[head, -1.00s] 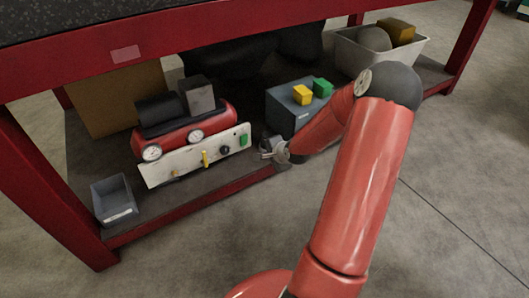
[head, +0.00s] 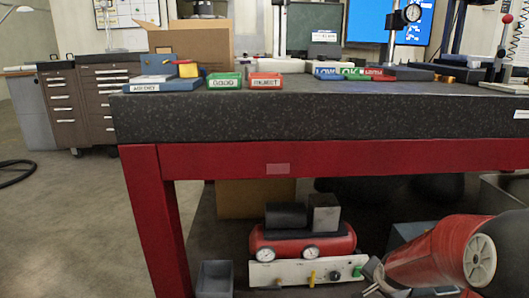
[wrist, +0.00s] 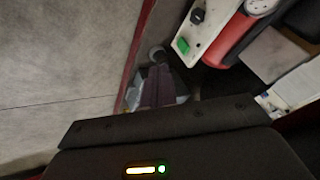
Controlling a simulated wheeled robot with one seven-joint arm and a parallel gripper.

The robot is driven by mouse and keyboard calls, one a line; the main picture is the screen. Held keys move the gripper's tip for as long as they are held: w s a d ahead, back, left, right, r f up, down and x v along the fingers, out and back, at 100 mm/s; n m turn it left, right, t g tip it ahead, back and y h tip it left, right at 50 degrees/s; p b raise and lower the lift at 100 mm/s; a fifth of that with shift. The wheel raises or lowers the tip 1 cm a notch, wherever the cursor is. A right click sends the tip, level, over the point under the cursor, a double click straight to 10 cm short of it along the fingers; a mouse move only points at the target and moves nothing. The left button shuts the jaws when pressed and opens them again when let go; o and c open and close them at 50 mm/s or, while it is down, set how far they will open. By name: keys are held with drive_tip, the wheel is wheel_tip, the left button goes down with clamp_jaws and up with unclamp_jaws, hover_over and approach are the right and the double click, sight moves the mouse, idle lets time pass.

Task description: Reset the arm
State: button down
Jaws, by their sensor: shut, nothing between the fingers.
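My gripper (head: 374,274) is at the lower right of the head view, in front of the lower shelf and just right of the compressor's white panel. Part of it is cut off by the bottom edge. My red arm comes in from the right edge. In the wrist view the fingers (wrist: 158,85) are together with nothing between them. The white control panel (head: 305,272) has a green button, a yellow lever and a black knob; it also shows in the wrist view (wrist: 203,32). The red compressor (head: 300,240) sits behind it.
A granite-topped table (head: 320,118) on a red frame (head: 160,215) stands over the shelf. A grey bin (head: 215,278) stands left of the compressor.

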drive_tip(key=s+a+r+n+p, duration=0.1)
drive_tip(key=s+a+r+n, duration=0.3)
drive_tip(key=r, duration=0.3)
drive_tip(key=s+a+r+n+p, duration=0.1)
drive_tip(key=s+a+r, duration=0.3)
drive_tip(key=s+r, duration=0.25)
drive_tip(key=s+a+r+n+y+p, duration=0.1)
drive_tip(key=s+a+r+n, duration=0.1)
drive_tip(key=s, duration=0.4)
drive_tip(key=s+a+r+n+p, duration=0.1)
drive_tip(key=s+a+r+n, duration=0.2)
drive_tip(key=s, duration=0.3)
drive_tip(key=shift+a+r+n+g+y, duration=0.3)
drive_tip(key=shift+a+r+g+y, duration=0.1)
drive_tip(key=shift+a+r, duration=0.5)
